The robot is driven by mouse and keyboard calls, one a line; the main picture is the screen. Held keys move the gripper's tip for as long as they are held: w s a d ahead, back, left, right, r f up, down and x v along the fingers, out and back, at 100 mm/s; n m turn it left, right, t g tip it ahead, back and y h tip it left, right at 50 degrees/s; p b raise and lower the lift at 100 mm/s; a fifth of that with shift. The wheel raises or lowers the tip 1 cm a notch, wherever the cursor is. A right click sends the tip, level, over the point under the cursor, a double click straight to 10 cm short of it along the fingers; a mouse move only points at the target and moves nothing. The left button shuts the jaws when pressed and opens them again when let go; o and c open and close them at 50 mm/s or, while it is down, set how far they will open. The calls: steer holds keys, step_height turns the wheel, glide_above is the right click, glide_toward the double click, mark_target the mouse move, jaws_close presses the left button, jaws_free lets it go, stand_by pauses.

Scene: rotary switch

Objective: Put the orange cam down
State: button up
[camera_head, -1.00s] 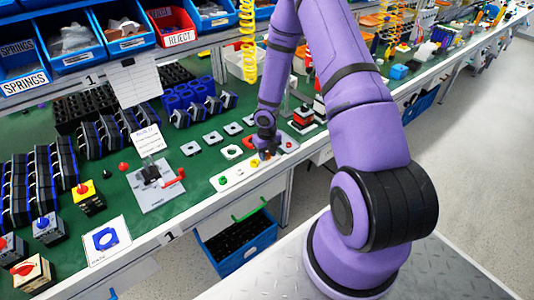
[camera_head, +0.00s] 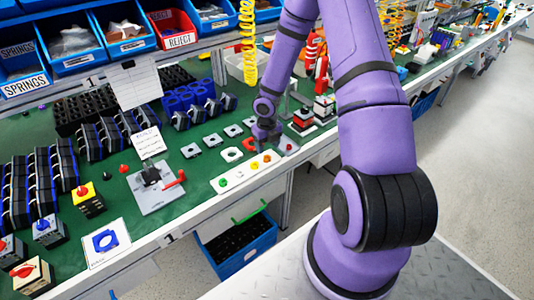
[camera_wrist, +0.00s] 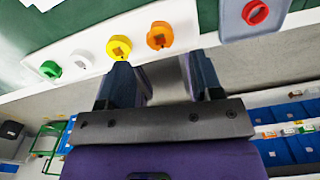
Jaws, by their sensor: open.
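The orange cam (camera_wrist: 160,36) lies on the white strip (camera_wrist: 22,63) at the end of a row, beside the yellow cam (camera_wrist: 118,47). In the head view the orange cam (camera_head: 267,158) shows just in front of my gripper (camera_head: 268,145). In the wrist view my gripper (camera_wrist: 160,68) is open and empty, its two fingers apart. The orange cam appears just beyond the fingertips and is not held. The exact height of the fingertips above the strip is hard to tell.
A white cam (camera_wrist: 82,59) and a green cam (camera_wrist: 50,70) share the strip. A grey plate with a red ring (camera_wrist: 255,12) is to the right. The table's front edge runs close by. A grey fixture with a red handle (camera_head: 174,180) stands left.

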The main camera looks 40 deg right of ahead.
steer(key=s+a+r+m+t+h, duration=0.1)
steer(key=s+a+r+m, duration=0.15)
steer(key=r+m, duration=0.6)
steer(key=s+a+r+m+h, duration=0.1)
steer(key=s+r+m, duration=0.2)
steer(key=r, duration=1)
steer(key=s+a+r+m+t+h, duration=0.1)
steer(key=s+r+m, duration=0.1)
steer(key=r+m, duration=0.65)
steer(key=s+a+r+m+t+y, duration=0.1)
steer(key=s+a+r+m, duration=0.3)
steer(key=s+r+m, duration=0.3)
steer(key=s+a+r+m+t+y, duration=0.2)
steer(key=s+a+r+m, duration=0.2)
steer(key=s+r+m, duration=0.3)
steer(key=s+r, duration=0.1)
steer(key=s, duration=0.3)
steer(key=shift+s+a+m, duration=0.35)
steer(key=shift+s+m, duration=0.05)
